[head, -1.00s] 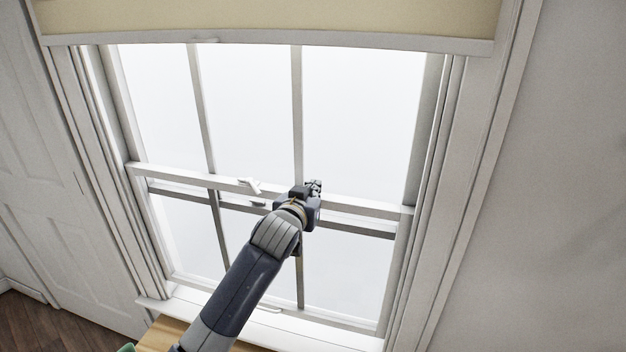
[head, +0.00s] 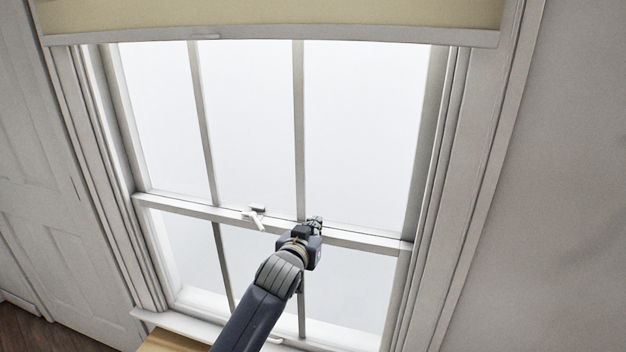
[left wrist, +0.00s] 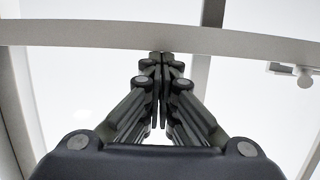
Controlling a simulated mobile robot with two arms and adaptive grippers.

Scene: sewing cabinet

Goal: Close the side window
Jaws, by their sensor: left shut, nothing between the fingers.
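The side window (head: 390,238) is a white sash window, and its middle rails line up as one bar across the glass in the head view. A small white latch (head: 257,216) sits on this bar left of my gripper. My left gripper (head: 315,222) is at the bar, right of the latch, near the vertical glazing bar. In the left wrist view the fingers (left wrist: 160,62) are together and empty, with tips against or just in front of the white rail (left wrist: 90,35). Contact cannot be told. The latch also shows there at the right (left wrist: 300,73). My right gripper is not in view.
A cream blind (head: 270,15) hangs over the window top. A white panelled door (head: 35,190) stands at the left and a bare wall (head: 570,200) at the right. A white sill (head: 150,316) and a wooden top (head: 172,341) lie below.

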